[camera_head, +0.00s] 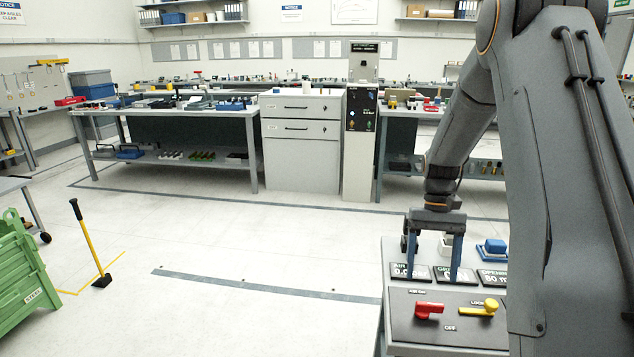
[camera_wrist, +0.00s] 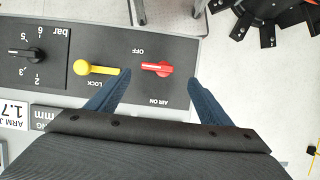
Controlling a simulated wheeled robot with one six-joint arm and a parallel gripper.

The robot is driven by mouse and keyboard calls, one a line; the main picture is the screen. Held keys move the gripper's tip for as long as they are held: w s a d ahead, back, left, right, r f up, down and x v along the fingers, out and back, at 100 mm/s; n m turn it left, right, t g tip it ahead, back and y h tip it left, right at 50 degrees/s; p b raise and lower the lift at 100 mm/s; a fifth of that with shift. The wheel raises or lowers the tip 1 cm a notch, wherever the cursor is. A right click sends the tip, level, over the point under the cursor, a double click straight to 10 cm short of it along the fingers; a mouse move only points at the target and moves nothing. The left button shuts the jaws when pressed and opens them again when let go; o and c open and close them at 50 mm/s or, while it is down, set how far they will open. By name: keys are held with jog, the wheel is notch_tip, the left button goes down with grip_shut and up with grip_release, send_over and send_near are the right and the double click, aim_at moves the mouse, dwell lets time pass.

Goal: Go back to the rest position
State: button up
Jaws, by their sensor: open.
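My gripper (camera_head: 432,272) is open and empty, pointing down above the control panel (camera_head: 400,335) at the lower right of the head view. In the wrist view its two blue fingers (camera_wrist: 160,80) are spread, with the red lever (camera_wrist: 157,69) between their tips in the picture. The red lever (camera_head: 430,309) points sideways toward the yellow lever (camera_head: 478,308), with AIR ON and OFF printed around it. The yellow lever (camera_wrist: 95,69), marked LOCK, lies left of the fingers in the wrist view. I see no contact with either lever.
A black dial (camera_wrist: 25,54) marked in bar is at the wrist view's left. Benches, a drawer cabinet (camera_head: 300,160) and a grey column (camera_head: 361,150) stand behind. The middle floor is clear.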

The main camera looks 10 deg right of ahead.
jog(key=s+a+r+n+t, duration=0.1)
jog(key=s+a+r+t, duration=0.1)
jog(key=s+a, duration=0.6)
jog(key=s+a+r+n+t+h, duration=0.1)
jog(key=s+a+r+n+t, duration=0.1)
jog(key=s+a, duration=0.6)
jog(key=shift+s+a+r+t, duration=0.25)
jog(key=shift+s+a+t, duration=0.05)
jog(key=shift+s+t, duration=0.1)
